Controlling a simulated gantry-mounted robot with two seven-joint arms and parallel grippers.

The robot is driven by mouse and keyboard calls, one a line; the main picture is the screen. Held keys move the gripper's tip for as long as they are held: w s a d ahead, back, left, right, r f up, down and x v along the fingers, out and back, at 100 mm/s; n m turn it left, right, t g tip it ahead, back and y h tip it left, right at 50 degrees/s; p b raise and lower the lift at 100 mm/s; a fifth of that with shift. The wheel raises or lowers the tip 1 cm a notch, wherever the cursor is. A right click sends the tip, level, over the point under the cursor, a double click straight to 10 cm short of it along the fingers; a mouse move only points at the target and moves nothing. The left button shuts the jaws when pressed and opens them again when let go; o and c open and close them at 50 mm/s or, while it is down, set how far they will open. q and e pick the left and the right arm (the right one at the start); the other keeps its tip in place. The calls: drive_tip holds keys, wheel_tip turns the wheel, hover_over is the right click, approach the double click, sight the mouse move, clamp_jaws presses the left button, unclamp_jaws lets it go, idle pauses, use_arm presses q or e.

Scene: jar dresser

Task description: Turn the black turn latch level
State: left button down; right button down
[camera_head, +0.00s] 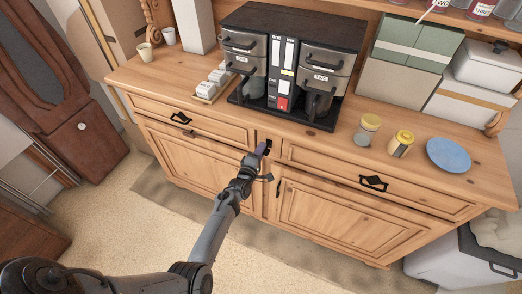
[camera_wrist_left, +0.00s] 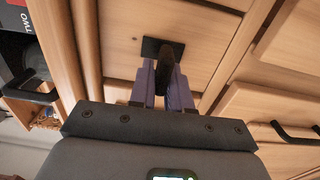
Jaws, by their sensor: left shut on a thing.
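The black turn latch (camera_wrist_left: 165,62) sits on a square black plate (camera_wrist_left: 152,47) on the wooden front of the dresser. In the head view the latch (camera_head: 268,145) is on the middle post between the two drawers, partly hidden by my gripper. My left gripper (camera_head: 261,150) reaches up to it from the front. In the left wrist view its two fingers (camera_wrist_left: 163,80) are shut on the latch's lever, one on each side. The fingers hide part of the lever, so its exact angle is hard to tell. My right gripper is not in view.
The dresser's left drawer (camera_head: 190,119) and right drawer (camera_head: 350,178) are shut beside the post. A cupboard door handle (camera_head: 278,187) juts out just below right. The floor in front is clear.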

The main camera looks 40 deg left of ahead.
use_arm(q)
drive_tip(key=c, duration=1.2)
unclamp_jaws()
drive_tip(key=shift+o, duration=0.2)
drive_tip(key=shift+s+d+r+p, duration=0.2)
drive_tip(key=shift+s+p, duration=0.5)
drive_tip(key=shift+p, duration=0.05)
drive_tip(key=p+v, duration=0.5)
drive_tip(key=v, duration=0.4)
drive_tip(key=shift+s+f+p, duration=0.2)
drive_tip(key=shift+p, duration=0.2)
drive_tip(key=shift+d, duration=0.1)
